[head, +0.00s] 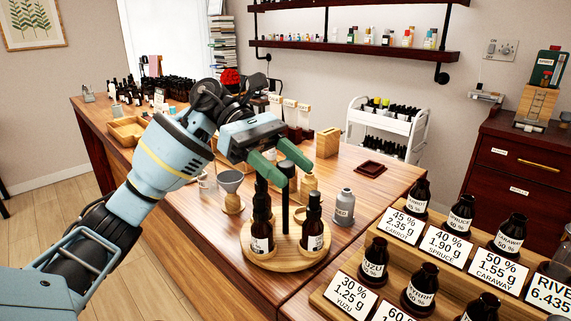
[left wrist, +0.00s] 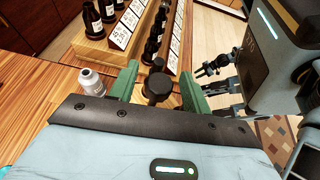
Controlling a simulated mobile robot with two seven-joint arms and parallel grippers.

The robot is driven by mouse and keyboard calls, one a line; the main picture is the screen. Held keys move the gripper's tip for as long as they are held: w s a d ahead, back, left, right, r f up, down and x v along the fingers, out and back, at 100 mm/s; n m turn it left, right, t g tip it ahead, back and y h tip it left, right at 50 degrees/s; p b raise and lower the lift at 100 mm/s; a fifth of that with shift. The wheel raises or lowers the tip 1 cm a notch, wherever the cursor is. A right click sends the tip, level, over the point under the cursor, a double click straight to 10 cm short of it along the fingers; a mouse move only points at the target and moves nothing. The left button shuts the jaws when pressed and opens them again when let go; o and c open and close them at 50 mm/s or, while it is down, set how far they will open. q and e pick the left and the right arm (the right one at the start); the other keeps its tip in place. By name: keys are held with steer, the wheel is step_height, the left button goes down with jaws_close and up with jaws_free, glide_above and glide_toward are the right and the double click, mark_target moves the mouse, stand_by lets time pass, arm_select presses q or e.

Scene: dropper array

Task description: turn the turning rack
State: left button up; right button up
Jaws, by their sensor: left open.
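The turning rack (head: 247,247) is a round wooden disc on the table with a black centre post (head: 285,215) topped by a black knob. My left gripper (head: 297,176), with green fingers, is open above the rack. Its fingers lie on either side of the knob in the head view. In the left wrist view the knob (left wrist: 158,84) also shows between the open fingers (left wrist: 160,72), with gaps visible beside it.
A grey bottle (head: 344,207) stands just right of the rack; it also shows in the left wrist view (left wrist: 92,82). A tiered stand (head: 400,255) with labelled dark bottles is at right. A funnel (head: 230,180) stands left of the rack. A small dark tray (head: 370,169) lies behind.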

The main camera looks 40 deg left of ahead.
arm_select(q)
steer(key=v, duration=0.7)
steer(key=shift+a, duration=0.4)
steer(key=shift+r, duration=0.1)
